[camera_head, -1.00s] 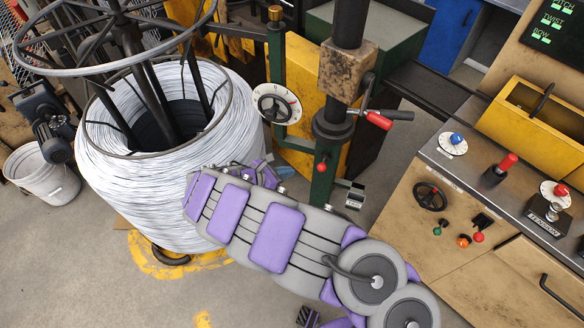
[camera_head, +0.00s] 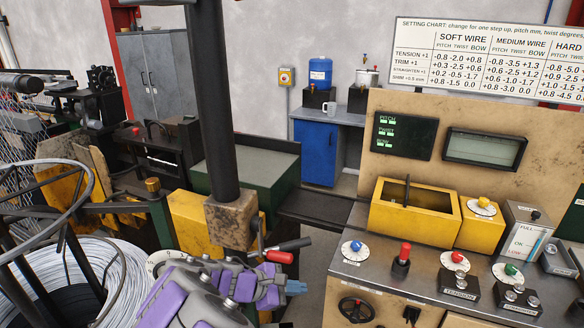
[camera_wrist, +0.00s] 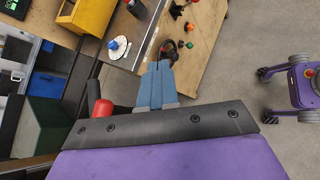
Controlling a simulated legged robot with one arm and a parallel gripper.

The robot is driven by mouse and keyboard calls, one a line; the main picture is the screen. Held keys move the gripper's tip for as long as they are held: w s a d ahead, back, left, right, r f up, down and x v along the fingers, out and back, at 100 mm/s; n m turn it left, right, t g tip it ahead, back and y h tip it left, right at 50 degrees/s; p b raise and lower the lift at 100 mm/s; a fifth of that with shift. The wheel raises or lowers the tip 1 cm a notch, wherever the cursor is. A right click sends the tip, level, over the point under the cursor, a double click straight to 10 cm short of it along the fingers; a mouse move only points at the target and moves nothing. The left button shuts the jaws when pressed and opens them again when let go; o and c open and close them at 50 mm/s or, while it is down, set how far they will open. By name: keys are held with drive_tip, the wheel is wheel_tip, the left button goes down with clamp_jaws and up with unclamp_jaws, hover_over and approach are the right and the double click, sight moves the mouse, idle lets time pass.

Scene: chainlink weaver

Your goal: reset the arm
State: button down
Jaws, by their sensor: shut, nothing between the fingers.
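My arm is purple and grey and comes up from the bottom of the head view. My gripper (camera_head: 296,287) has blue-grey fingers and sits at the arm's right end, just below a crank with a red handle. In the wrist view my gripper (camera_wrist: 156,75) shows its two blue fingers side by side, closed together with nothing between them. The red crank handle (camera_wrist: 102,108) shows close to the left of the fingers there. I cannot tell whether it touches the gripper.
A control bench with a steel top (camera_head: 340,254) stands right of the gripper, with knobs, a red lever (camera_head: 401,262) and a yellow bin (camera_head: 440,218). A large white wire coil (camera_head: 125,270) is at left. A dark post (camera_head: 208,110) rises behind the arm. Open floor (camera_wrist: 230,60) shows in the wrist view.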

drive_tip(key=s+d+r+m+g+y, duration=0.2)
drive_tip(key=s+d+r+m+g, duration=0.15)
drive_tip(key=s+d+m, duration=0.35)
drive_tip(key=s+d+r+m+g+y, duration=0.2)
drive_tip(key=s+d+r+m+g, duration=0.15)
drive_tip(key=s+d, duration=0.6)
drive_tip(key=s+a+m+y, duration=0.2)
drive_tip(key=s+m+y, duration=0.1)
drive_tip(key=s, duration=0.6)
drive_tip(key=s+a+m+y, duration=0.2)
drive_tip(key=s+m+y, duration=0.1)
drive_tip(key=s, duration=0.5)
drive_tip(key=shift+s+f+m+y, duration=0.3)
drive_tip(key=shift+s+f+m, duration=0.15)
drive_tip(key=shift+m, duration=0.1)
